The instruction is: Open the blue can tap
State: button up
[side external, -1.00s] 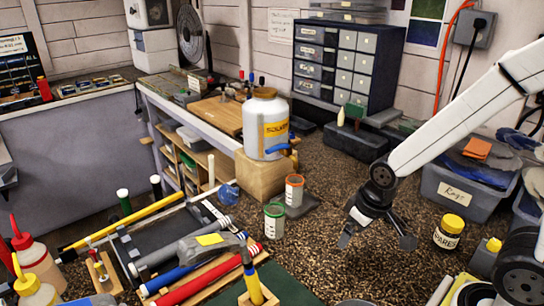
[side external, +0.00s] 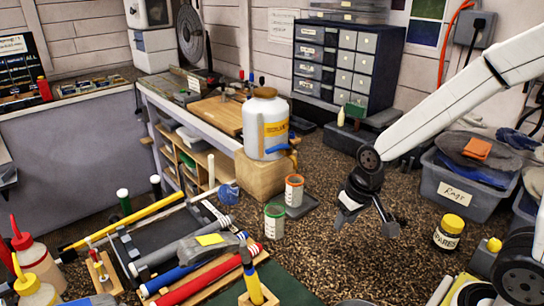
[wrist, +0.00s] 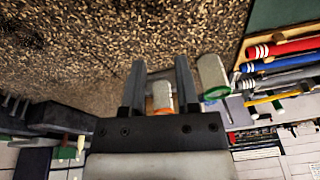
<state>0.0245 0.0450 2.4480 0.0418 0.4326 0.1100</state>
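The white solvent can (side external: 265,108) with a yellow label stands upright on a wooden block (side external: 262,178). Its blue tap handle (side external: 277,149) is low on the can's front right. An orange-rimmed cup (side external: 294,191) stands in front of the block, below the tap; it also shows between my fingers in the wrist view (wrist: 162,92). My gripper (side external: 366,222) is open and empty, pointing down above the counter, right of the can and apart from it. In the wrist view my gripper (wrist: 160,75) has its fingers spread. I cannot make out the tap in the wrist view.
A green-rimmed cup (side external: 274,220) stands in front of the orange-rimmed one. A hammer and colored shafts lie at front left. A yellow-lidded jar (side external: 449,231) and a grey rags bin (side external: 462,190) are on the right. The speckled counter is clear around my gripper.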

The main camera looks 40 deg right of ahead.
jog(key=w+d+r+m+y, duration=0.1)
jog(key=w+d+r+m, duration=0.1)
jog(key=w+r+m, duration=0.4)
jog(key=w+d+r+m+y, duration=0.1)
jog(key=w+m, duration=0.2)
jog(key=w, duration=0.4)
jog(key=m+y, duration=0.2)
jog(key=m, duration=0.5)
send_near(278, 149)
jog(key=shift+w+d+f, duration=0.2)
jog(key=shift+w+d, duration=0.05)
jog(key=shift+d, duration=0.35)
jog(key=shift+w+d+f, duration=0.2)
jog(key=shift+d, duration=0.4)
jog(key=shift+f, duration=0.15)
jog(key=shift+x, duration=3.8)
jog(key=shift+a, duration=0.1)
jog(key=shift+c, duration=0.3)
grip_shut()
